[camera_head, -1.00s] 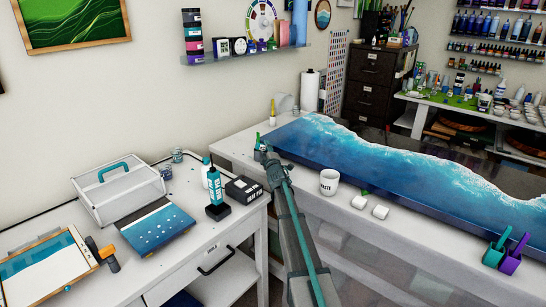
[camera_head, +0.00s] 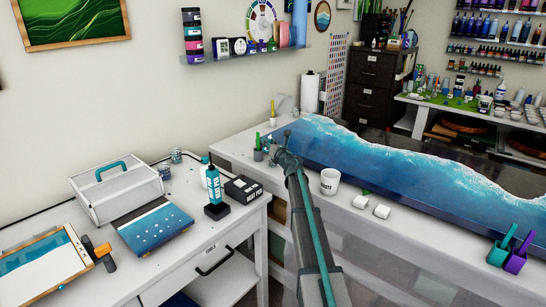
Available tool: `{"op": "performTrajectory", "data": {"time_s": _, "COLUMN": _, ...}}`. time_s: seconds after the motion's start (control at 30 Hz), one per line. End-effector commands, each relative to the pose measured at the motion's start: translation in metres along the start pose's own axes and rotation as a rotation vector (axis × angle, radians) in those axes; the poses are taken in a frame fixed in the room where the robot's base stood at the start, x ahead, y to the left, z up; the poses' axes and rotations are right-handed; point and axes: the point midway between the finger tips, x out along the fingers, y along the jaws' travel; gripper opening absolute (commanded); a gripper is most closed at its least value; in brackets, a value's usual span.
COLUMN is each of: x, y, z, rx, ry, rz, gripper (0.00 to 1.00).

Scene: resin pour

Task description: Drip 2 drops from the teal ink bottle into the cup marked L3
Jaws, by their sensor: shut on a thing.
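My gripper (camera_head: 285,148) is at the far end of my arm, over the front edge of the long bench, seen from behind and small. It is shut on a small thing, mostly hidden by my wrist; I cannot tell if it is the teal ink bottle. No mark L3 is legible. A white cup (camera_head: 330,182) with dark lettering stands upright to the right of my gripper. Two small white items (camera_head: 360,202) (camera_head: 382,212), possibly cups, are further right. A tall teal-and-dark bottle (camera_head: 212,184) stands on a black base on the left desk, apart from my gripper.
A blue wave-patterned resin panel (camera_head: 400,165) covers much of the bench. A grey pot (camera_head: 258,154) with a green stick stands left of my gripper. A black box (camera_head: 243,189) lies on the left desk. Teal (camera_head: 496,254) and purple (camera_head: 516,260) holders are at the right.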

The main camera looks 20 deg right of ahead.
Motion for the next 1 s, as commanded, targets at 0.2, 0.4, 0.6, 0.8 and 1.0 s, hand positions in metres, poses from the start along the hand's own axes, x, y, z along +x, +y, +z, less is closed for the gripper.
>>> {"op": "performTrajectory", "data": {"time_s": 0.2, "x": 0.0, "y": -0.001, "z": -0.002, "rx": -0.306, "ry": 0.049, "rz": 0.001, "gripper": 0.01}}
{"op": "performTrajectory", "data": {"time_s": 0.4, "x": 0.0, "y": -0.001, "z": -0.002, "rx": -0.305, "ry": 0.049, "rz": 0.0, "gripper": 0.01}}
{"op": "performTrajectory", "data": {"time_s": 0.6, "x": 0.0, "y": 0.002, "z": 0.006, "rx": -0.303, "ry": 0.048, "rz": 0.0, "gripper": 0.01}}
{"op": "performTrajectory", "data": {"time_s": 0.8, "x": 0.001, "y": 0.006, "z": 0.018, "rx": -0.301, "ry": 0.048, "rz": 0.0, "gripper": 0.01}}
{"op": "performTrajectory", "data": {"time_s": 1.0, "x": 0.001, "y": 0.005, "z": 0.017, "rx": -0.301, "ry": 0.048, "rz": 0.0, "gripper": 0.01}}
